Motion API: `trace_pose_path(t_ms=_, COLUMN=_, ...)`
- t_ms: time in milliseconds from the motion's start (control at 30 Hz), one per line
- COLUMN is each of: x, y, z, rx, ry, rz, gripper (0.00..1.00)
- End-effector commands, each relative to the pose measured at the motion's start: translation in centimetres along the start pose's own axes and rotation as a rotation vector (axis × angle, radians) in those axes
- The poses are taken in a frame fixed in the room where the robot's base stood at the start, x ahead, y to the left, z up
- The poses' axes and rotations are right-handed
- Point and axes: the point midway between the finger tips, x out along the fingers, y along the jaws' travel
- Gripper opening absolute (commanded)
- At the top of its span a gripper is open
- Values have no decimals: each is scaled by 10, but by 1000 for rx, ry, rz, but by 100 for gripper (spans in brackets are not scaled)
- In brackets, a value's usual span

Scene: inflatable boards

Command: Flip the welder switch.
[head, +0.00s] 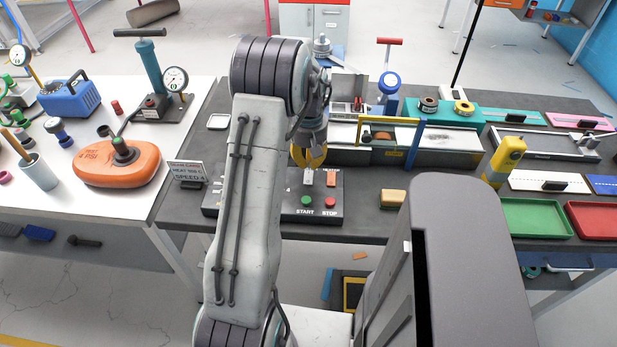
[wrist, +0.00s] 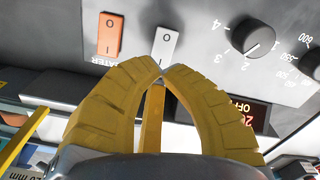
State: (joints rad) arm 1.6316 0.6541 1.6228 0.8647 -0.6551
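The dark welder control panel (head: 270,208) lies at the front of the dark bench. It bears a white rocker switch (head: 308,177) and an orange rocker switch (head: 331,180). In the wrist view, the white switch (wrist: 164,46) is marked O and I, and its label is hidden behind my fingers. The orange switch (wrist: 109,35) has a partly hidden label ending in "ATER". My yellow gripper (head: 309,160) is over the panel, just behind the white switch in the head view. In the wrist view its fingertips (wrist: 161,73) meet with nothing between them, close to the white switch; I cannot tell whether they touch it.
A black knob (wrist: 251,38) and a partly hidden display (wrist: 246,112) are beside the switches. Green START (head: 306,201) and red STOP (head: 330,202) buttons lie at the panel's front. A "SPEED 4" sign (head: 187,171) stands left; the welding machine (head: 440,150) is behind right.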

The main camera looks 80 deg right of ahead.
Motion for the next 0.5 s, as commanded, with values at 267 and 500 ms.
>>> trace_pose_path(t_ms=267, x=5, y=0, z=0, rx=0, ry=0, rz=0, gripper=0)
trace_pose_path(t_ms=500, x=8, y=0, z=0, rx=0, ry=0, rz=0, gripper=0)
